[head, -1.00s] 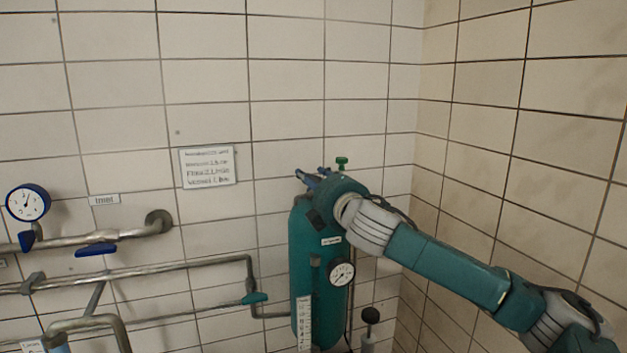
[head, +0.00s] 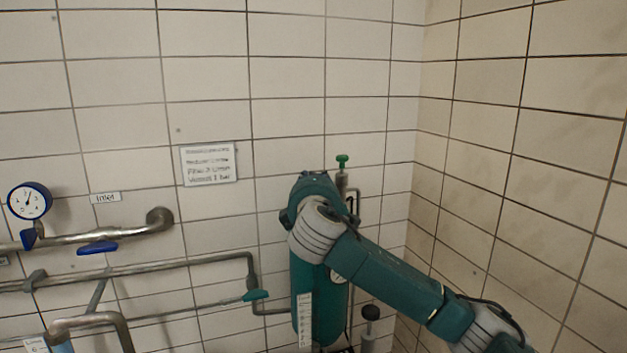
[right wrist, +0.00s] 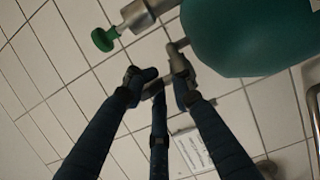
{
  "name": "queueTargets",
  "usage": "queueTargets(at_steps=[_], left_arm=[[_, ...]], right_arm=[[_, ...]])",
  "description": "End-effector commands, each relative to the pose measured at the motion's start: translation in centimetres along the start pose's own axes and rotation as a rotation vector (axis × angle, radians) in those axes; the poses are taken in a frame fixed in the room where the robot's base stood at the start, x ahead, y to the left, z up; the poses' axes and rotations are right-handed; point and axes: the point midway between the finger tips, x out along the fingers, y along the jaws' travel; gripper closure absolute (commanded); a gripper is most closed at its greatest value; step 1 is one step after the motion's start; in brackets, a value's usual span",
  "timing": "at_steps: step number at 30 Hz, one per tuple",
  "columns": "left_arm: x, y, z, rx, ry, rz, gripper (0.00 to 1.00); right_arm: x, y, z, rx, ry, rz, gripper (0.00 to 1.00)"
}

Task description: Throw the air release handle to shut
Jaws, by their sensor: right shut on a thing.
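The teal tank (head: 302,278) stands against the tiled wall in the head view, and its rounded top shows in the right wrist view (right wrist: 255,38). My right gripper (right wrist: 158,83) has its dark fingers closed around a short grey bar, the air release handle (right wrist: 157,88), beside the tank. The fingers cover much of the handle, so its exact angle is hard to tell. In the head view my right wrist lies in front of the tank's top and hides the fingers and the handle. My left gripper is in neither view.
A green knob (head: 342,160) on a metal valve stands just right of the tank top; it is close to the fingers in the wrist view (right wrist: 105,40). Pipes with blue handles (head: 97,248) and a gauge (head: 30,201) are on the left. A sign (head: 208,165) hangs on the wall.

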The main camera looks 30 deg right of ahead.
Motion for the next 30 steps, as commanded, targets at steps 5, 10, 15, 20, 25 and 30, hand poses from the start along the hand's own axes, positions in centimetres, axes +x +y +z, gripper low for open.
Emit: queueTargets(at_steps=[5,10,15,20,25,30], left_arm=[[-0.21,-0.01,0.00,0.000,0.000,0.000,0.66],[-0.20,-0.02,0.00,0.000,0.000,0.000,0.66],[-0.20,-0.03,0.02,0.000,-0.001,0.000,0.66],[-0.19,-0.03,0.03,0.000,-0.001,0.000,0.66],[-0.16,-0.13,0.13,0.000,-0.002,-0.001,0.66],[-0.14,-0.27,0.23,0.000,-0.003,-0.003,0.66]], right_arm=[[-0.02,1.26,0.33,0.008,-0.090,0.022,1.00],[-0.06,1.37,0.48,0.006,-0.106,0.026,1.00],[-0.06,1.43,0.49,0.006,-0.105,0.028,1.00],[-0.06,1.22,0.40,0.005,-0.103,0.024,0.61],[-0.07,0.90,0.29,0.002,-0.101,0.019,0.61],[-0.97,0.72,0.06,0.002,-0.099,0.017,0.61]])
